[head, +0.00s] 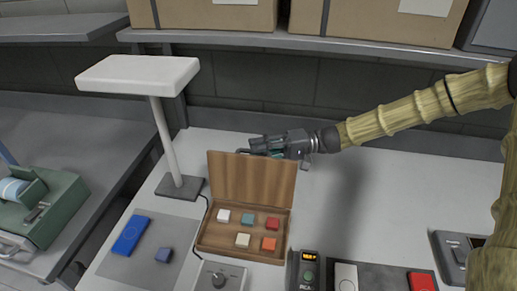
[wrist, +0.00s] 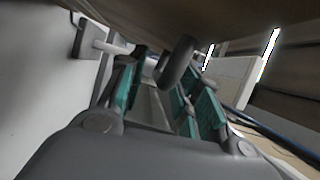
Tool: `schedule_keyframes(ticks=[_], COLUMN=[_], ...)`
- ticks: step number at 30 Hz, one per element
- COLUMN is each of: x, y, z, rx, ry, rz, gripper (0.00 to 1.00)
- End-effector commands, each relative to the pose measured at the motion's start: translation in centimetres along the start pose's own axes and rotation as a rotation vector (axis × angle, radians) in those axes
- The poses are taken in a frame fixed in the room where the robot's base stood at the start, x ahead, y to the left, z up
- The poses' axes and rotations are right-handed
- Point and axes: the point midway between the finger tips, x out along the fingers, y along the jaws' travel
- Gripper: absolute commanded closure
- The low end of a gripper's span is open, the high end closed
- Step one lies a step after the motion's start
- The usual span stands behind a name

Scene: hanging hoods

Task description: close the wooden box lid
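The wooden box (head: 222,236) sits on the white table with its lid (head: 252,182) standing up at the back edge, open. Several small white, teal, red, orange and cream blocks lie inside. My gripper (head: 258,148) is behind the lid near its top edge, and the lid hides part of it. In the wrist view the teal-padded fingers of my gripper (wrist: 160,85) are spread, with nothing held between them. A brown wooden surface (wrist: 220,18), apparently the lid, fills the top of that view. A dark rounded piece (wrist: 178,62) shows near the fingertips. I cannot tell whether my gripper touches the lid.
A white-topped lamp (head: 140,75) stands left of the box. A dial box (head: 219,278) and other devices line the front. Cardboard boxes sit on the shelf above.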

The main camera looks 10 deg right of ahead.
Motion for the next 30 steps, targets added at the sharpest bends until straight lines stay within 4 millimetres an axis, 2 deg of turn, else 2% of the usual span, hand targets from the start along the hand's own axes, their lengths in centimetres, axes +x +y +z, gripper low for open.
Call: schedule_keyframes(ticks=[10,16,25,30], x=[0.3,0.3,0.4,1.6], y=[0.0,0.0,0.1,0.1], z=[0.0,0.0,0.0,0.2], rx=[0.000,0.000,-0.002,-0.025], ry=[0.001,0.001,-0.001,-0.017], rz=[0.000,0.000,0.001,0.009], gripper=[0.66,1.00,1.00,1.00])
